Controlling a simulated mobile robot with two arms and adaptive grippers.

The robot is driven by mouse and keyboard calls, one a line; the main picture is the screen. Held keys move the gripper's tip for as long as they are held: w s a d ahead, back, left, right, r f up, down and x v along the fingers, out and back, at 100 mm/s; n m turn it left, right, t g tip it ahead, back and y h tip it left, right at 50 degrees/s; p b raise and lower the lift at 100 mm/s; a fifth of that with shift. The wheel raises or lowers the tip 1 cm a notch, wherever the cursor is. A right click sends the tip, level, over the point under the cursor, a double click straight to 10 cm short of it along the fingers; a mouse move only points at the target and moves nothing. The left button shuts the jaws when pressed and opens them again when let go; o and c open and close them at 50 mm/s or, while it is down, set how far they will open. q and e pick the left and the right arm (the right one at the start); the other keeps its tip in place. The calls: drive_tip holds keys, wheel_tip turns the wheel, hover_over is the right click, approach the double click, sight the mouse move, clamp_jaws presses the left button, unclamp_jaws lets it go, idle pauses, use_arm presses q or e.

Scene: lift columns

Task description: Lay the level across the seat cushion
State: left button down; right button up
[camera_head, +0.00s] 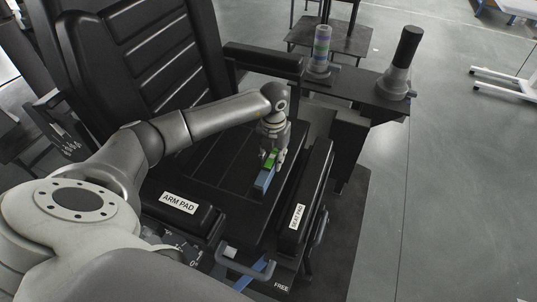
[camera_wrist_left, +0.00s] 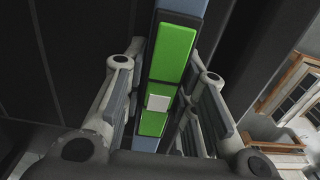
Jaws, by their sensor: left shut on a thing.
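The level is a blue bar (camera_head: 264,179) with a bright green middle. My left gripper (camera_head: 272,158) points down over the right part of the black seat cushion (camera_head: 207,161) and is shut on the level. In the left wrist view the level (camera_wrist_left: 172,50) runs lengthwise between the two fingers of my left gripper (camera_wrist_left: 163,72), with a small pale square on its green face. The level is low over the cushion; I cannot tell whether it touches. Its far end is hidden by the gripper. My right gripper is not in view.
The tall ribbed backrest (camera_head: 140,60) rises behind. A shelf at right holds a banded cylinder (camera_head: 321,48) and a black-topped joystick (camera_head: 404,60).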

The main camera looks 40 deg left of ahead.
sight(275, 157)
use_arm(q)
drive_tip(key=shift+s+a, duration=0.1)
drive_tip(key=shift+s, duration=0.15)
drive_tip(key=shift+d, duration=0.3)
drive_tip(key=c, duration=1.3)
unclamp_jaws()
drive_tip(key=shift+d+f, duration=0.1)
drive_tip(key=shift+d, duration=0.15)
drive_tip(key=shift+o, duration=0.7)
drive_tip(key=shift+a, duration=0.15)
drive_tip(key=shift+r, duration=0.25)
drive_tip(key=shift+w+r, duration=0.1)
drive_tip(key=shift+r, duration=0.15)
wheel_tip(275, 157, up, 12)
drive_tip(key=b, duration=0.2)
drive_tip(key=shift+f+b, duration=0.25)
drive_tip(key=shift+b, duration=0.15)
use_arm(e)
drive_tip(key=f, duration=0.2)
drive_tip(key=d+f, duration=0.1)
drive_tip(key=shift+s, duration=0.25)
